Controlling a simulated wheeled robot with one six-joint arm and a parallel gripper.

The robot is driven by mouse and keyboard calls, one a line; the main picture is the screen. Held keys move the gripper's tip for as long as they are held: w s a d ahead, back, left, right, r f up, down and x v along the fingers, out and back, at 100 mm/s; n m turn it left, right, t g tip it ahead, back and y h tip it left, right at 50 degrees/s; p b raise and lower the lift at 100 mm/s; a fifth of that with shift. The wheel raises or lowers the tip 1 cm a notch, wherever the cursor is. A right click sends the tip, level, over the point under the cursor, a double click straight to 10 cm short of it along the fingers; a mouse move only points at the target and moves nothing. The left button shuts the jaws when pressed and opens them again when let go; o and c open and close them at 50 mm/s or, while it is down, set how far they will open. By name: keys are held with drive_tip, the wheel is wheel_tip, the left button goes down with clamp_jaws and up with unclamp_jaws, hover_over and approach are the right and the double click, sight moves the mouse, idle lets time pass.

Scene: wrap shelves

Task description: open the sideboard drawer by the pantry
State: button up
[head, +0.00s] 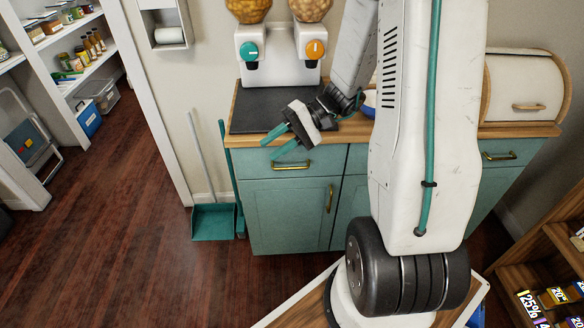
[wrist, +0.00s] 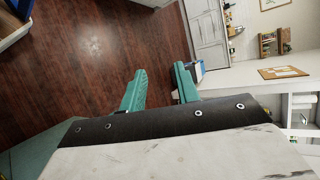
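The teal sideboard (head: 290,215) with a wooden top stands in the middle of the head view. Its left drawer (head: 254,171), on the side of the pantry (head: 60,60), looks shut and has a brass handle (head: 292,165). My gripper (head: 269,150) is in front of the counter edge, overlapping the top of this drawer in the picture, with its teal fingers pointing left. The fingers are apart and nothing is between them, as the wrist view also shows (wrist: 160,70). The gripper looks apart from the handle. The wrist view does not show the drawer handle.
A dispenser (head: 280,52) on a dark mat (head: 262,112) and a bread box (head: 522,87) stand on the sideboard. A teal dustpan (head: 214,222) and a broom (head: 228,165) stand at its left side. A wooden shelf (head: 545,250) is at right. The floor (head: 120,240) at left is clear.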

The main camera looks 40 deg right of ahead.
drive_tip(key=w+d+f+m+t, duration=0.35)
drive_tip(key=d+f+t, duration=0.35)
drive_tip(key=d+f, duration=0.25)
drive_tip(key=m+t+h, duration=0.4)
drive_tip(key=m+t, duration=0.1)
approach(293, 168)
drive_tip(key=x, duration=1)
drive_tip(key=shift+w+f, duration=0.15)
drive_tip(key=shift+f, duration=0.05)
drive_tip(key=shift+d, duration=0.1)
clamp_jaws()
